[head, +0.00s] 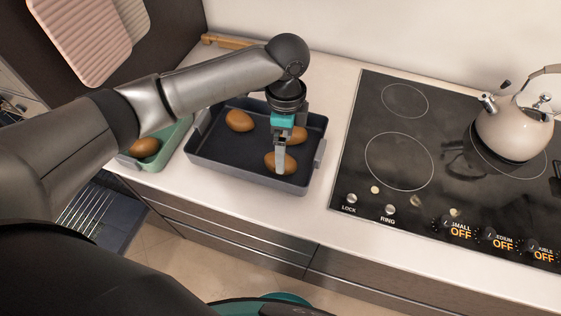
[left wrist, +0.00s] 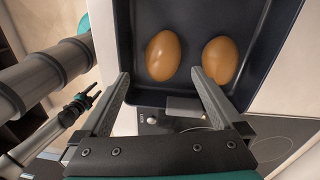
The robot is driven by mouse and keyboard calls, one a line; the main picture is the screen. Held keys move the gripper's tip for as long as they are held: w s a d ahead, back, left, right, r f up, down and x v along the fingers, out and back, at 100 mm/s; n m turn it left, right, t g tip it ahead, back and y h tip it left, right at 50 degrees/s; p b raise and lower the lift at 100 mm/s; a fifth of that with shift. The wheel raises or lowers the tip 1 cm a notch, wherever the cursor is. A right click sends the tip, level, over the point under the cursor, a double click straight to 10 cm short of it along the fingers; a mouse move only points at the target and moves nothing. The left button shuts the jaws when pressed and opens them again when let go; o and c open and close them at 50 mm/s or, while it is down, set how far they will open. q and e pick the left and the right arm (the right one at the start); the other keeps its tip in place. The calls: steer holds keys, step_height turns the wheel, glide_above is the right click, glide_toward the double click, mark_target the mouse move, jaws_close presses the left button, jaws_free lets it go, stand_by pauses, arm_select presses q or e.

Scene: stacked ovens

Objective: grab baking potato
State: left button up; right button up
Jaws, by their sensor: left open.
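Three brown potatoes lie in a dark blue-grey baking tray (head: 237,171) on the counter: one at the back left (head: 239,121), one at the right (head: 298,134), partly hidden by my gripper, and one at the front (head: 280,163). My left gripper (head: 279,172) points down over the tray, with a finger in front of the front potato. In the left wrist view, my left gripper (left wrist: 160,74) is open, with its fingers apart. One potato (left wrist: 163,54) lies ahead of the gap between them, and another (left wrist: 220,60) lies to the right. I see no potato gripped.
A green tray (head: 178,137) with another potato (head: 144,147) stands left of the dark tray, partly behind my arm. A black cooktop (head: 400,165) with a kettle (head: 513,130) is to the right. The counter in front of the dark tray is clear.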

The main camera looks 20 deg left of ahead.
arm_select(q)
steer(key=f, duration=0.5)
steer(key=shift+a+f, duration=0.1)
steer(key=shift+a, duration=0.15)
steer(key=c, duration=1.6)
